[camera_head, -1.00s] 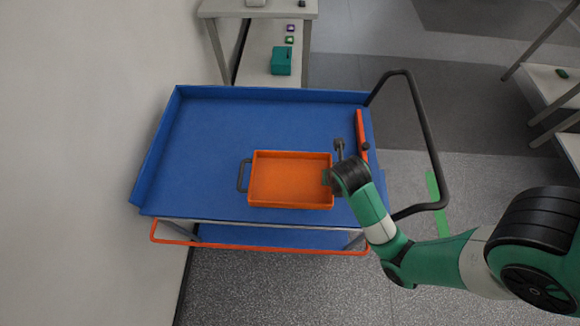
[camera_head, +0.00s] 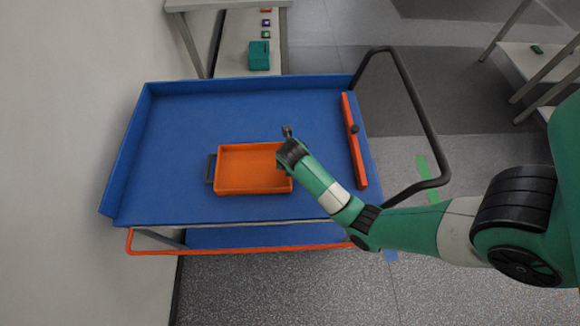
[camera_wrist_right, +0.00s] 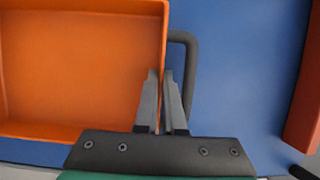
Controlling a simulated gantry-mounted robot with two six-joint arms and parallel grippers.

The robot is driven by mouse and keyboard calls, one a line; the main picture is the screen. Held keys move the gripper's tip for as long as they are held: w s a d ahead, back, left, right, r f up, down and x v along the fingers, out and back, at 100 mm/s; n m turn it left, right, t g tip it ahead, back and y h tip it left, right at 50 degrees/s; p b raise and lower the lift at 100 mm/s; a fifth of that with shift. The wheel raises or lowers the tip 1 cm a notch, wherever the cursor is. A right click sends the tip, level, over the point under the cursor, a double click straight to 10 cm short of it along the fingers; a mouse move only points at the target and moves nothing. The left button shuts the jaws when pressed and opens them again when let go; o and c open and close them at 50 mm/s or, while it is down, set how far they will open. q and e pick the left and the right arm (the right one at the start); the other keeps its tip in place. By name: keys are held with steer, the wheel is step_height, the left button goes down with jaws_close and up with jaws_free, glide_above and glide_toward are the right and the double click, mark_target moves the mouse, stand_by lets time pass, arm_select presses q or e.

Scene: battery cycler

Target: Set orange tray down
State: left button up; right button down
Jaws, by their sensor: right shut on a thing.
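The orange tray (camera_head: 252,170) is a shallow rectangular box with a dark handle at each short end. It is level and empty, at or just above the blue top of the cart (camera_head: 205,115); I cannot tell whether it touches. My right gripper (camera_head: 283,163) is at the tray's right end. In the right wrist view, my right gripper (camera_wrist_right: 160,95) is shut on the right wall of the orange tray (camera_wrist_right: 80,65), one finger inside and one between wall and handle (camera_wrist_right: 190,75). The right arm hides that handle in the head view. My left gripper is not in view.
An orange bar (camera_head: 353,140) with a black knob lies along the cart's right edge, near the black push handle (camera_head: 412,95). Blue cart surface is free behind and left of the tray. A bench with a teal box (camera_head: 259,55) stands behind the cart.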

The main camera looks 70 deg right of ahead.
steer(key=shift+w+r, duration=0.1)
steer(key=shift+f, duration=0.2)
steer(key=c, duration=1)
jaws_free()
steer(key=shift+r, duration=0.1)
steer(key=shift+r, duration=0.2)
steer(key=p+v, duration=0.5)
steer(key=v, duration=0.6)
steer(key=shift+a+r, duration=0.25)
steer(key=shift+r, duration=0.05)
